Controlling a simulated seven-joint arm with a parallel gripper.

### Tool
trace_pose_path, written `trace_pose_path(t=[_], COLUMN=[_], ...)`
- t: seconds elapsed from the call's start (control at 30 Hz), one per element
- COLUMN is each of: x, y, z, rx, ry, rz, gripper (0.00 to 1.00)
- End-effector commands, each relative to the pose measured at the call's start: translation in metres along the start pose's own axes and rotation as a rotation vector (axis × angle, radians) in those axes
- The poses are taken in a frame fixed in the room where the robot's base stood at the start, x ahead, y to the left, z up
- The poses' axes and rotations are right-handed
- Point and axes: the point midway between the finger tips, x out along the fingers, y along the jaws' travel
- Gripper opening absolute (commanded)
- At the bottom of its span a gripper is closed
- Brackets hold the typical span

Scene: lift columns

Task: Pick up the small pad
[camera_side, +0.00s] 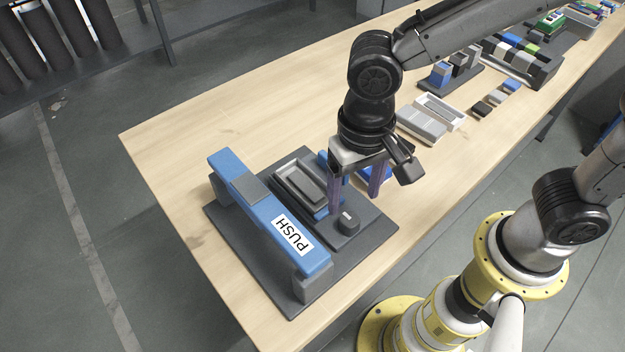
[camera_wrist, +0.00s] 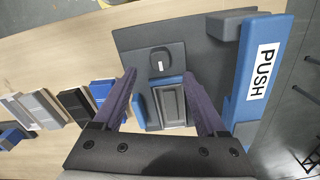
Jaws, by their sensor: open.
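A small dark rounded block with a white label (camera_side: 348,222), which may be the small pad, sits on a dark grey base plate (camera_side: 335,255). In the wrist view the block (camera_wrist: 160,61) lies just beyond the fingertips, centred between them. My gripper (camera_side: 355,205) is open and empty, its two purple fingers pointing down behind the block. In the wrist view my gripper (camera_wrist: 159,75) has its fingers wide apart. A grey shallow tray (camera_side: 281,172) with a slab inside lies beside the block on the plate; it shows between the fingers in the wrist view (camera_wrist: 157,104).
A raised blue bar marked PUSH (camera_side: 262,212) spans the plate's near-left side. Trays (camera_side: 422,122) and small blocks (camera_side: 497,97) lie farther along the wooden table. The table's left part is clear.

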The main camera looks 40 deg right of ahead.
Motion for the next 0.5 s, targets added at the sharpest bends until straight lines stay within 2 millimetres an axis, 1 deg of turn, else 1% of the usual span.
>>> trace_pose_path(t=[0.03,0.1,0.13,0.37,0.47,0.5], x=[0.0,0.0,0.0,0.0,0.0,-0.0001], y=[0.0,0.0,0.0,0.0,0.0006,0.0012], z=[0.0,0.0,0.0,0.0,0.0004,0.0008], rx=[0.0,0.0,0.0,-0.007,-0.063,-0.106], ry=[0.0,0.0,0.0,0.0,-0.002,-0.004], rz=[0.0,0.0,0.0,0.0,0.002,0.005], gripper=[0.85,0.98,1.0,1.0,1.0,1.0])
